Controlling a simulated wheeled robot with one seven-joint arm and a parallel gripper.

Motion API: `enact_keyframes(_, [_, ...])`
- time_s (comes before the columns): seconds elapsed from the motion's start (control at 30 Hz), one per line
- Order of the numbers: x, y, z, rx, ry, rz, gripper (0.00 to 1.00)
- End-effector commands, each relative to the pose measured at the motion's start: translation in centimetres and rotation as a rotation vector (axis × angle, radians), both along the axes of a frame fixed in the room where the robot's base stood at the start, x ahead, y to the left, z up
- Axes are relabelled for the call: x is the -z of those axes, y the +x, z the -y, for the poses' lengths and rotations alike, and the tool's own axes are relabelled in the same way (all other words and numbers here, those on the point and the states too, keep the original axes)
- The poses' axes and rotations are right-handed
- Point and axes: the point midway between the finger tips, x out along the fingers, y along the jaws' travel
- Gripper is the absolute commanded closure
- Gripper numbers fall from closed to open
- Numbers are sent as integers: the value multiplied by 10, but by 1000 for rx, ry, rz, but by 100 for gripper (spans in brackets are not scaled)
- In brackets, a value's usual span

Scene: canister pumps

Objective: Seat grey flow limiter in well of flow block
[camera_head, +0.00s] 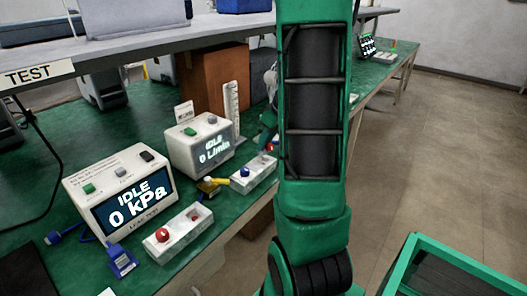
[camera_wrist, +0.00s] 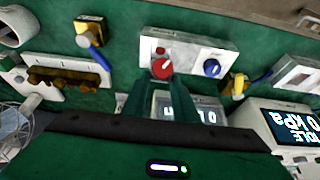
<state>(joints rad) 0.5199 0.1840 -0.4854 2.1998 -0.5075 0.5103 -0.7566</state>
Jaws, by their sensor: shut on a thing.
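The flow block is a white block with a blue knob on its top (camera_head: 254,174), at the bench's front edge beside the L/min meter. In the wrist view the flow block (camera_wrist: 190,52) lies ahead of my gripper (camera_wrist: 161,75). My gripper's jaws are closed around a red round piece (camera_wrist: 162,67), over the block's left part. A smaller red spot shows just beyond it. I cannot make out a clearly grey limiter, nor whether the red piece touches the well. In the head view my arm hides much of the gripper.
The L/min meter (camera_head: 198,143) and kPa meter (camera_head: 118,197) stand behind the blocks. A second white block with a red knob (camera_head: 178,232) is nearer. A yellow fitting (camera_head: 209,186) lies between the blocks. A brown-filled white rack (camera_wrist: 66,74) is left in the wrist view.

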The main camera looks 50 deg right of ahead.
Motion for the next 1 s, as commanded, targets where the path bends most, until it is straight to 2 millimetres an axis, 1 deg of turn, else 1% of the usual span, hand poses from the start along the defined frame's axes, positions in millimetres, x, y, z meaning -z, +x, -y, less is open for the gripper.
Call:
enact_keyframes(0.03, [2,0,3,1,0,-1,100])
enact_keyframes(0.17, [6,1,6,1,0,0,100])
enact_keyframes(0.27, [15,1,5,1,2,-2,100])
enact_keyframes(0.4, [34,1,5,2,3,-2,100])
enact_keyframes(0.47, [39,1,5,1,1,-1,100])
enact_keyframes(0.87, [43,1,6,1,-1,0,100])
enact_keyframes(0.9, [43,1,5,1,0,1,69])
enact_keyframes(0.97, [43,1,5,0,-1,1,55])
enact_keyframes(1.0, [43,1,5,0,-1,1,55])
